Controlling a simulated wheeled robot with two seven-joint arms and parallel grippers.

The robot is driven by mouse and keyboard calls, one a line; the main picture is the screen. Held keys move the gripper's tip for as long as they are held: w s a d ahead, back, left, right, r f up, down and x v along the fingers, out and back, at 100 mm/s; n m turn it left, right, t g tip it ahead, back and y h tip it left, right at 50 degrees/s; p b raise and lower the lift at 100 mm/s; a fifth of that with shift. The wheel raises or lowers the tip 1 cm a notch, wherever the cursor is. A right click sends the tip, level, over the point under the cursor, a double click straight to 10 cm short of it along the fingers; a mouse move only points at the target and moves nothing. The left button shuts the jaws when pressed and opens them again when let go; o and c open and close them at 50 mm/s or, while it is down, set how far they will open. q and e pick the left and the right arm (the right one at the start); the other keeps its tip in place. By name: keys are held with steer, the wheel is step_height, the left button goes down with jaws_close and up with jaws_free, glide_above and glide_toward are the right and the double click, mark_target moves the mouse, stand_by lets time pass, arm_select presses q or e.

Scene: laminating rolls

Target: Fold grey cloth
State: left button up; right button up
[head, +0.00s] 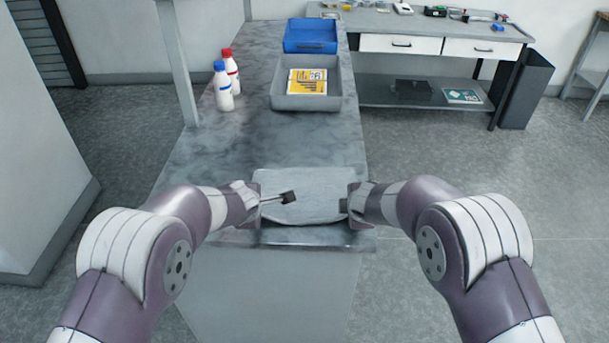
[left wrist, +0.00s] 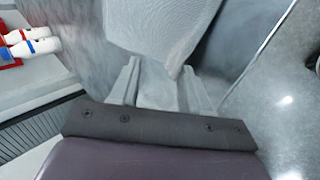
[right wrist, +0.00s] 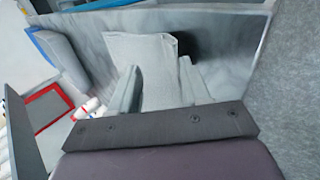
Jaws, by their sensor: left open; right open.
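The grey cloth (head: 308,190) lies near the front end of the grey marbled table, between my two grippers. My left gripper (head: 262,195) is open at the cloth's left edge. In the left wrist view, cloth (left wrist: 160,28) shows beyond and between the fingers. My right gripper (head: 346,200) is open at the right edge, with cloth between its fingers in the right wrist view. I cannot tell whether the fingers touch it.
A small dark block on a thin rod (head: 288,197) shows over the cloth's left part. Farther back on the table (head: 240,150) stand a grey tray (head: 305,103) with a yellow packet, a blue bin (head: 311,47) and two white bottles (head: 223,92). The table between is clear.

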arm_select(q)
steer(key=v, duration=0.9)
steer(key=shift+r, duration=0.55)
arm_select(e)
steer(key=v, duration=1)
steer(key=shift+w+r, duration=0.15)
steer(key=shift+w, duration=0.15)
arm_select(q)
steer(key=shift+w, duration=0.1)
steer(key=s+a+f+m+g, duration=0.2)
steer(key=s+a+m+g, duration=0.1)
steer(key=s+m, duration=0.6)
steer(key=s+a+f+m+g, duration=0.3)
steer(key=s+m, duration=0.6)
steer(key=s, duration=0.1)
steer(key=shift+s+a+g+p, duration=0.25)
steer(key=shift+s+g+p, duration=0.05)
steer(key=shift+s+p, duration=0.05)
arm_select(e)
steer(key=s+d+f+m+g, duration=0.2)
steer(key=s+d+m+g, duration=0.1)
steer(key=s+m, duration=0.6)
steer(key=s+d+f+m+g, duration=0.3)
steer(key=s+m, duration=0.6)
steer(key=s, duration=0.1)
steer(key=shift+s+d+g, duration=0.25)
steer(key=shift+s+g, duration=0.05)
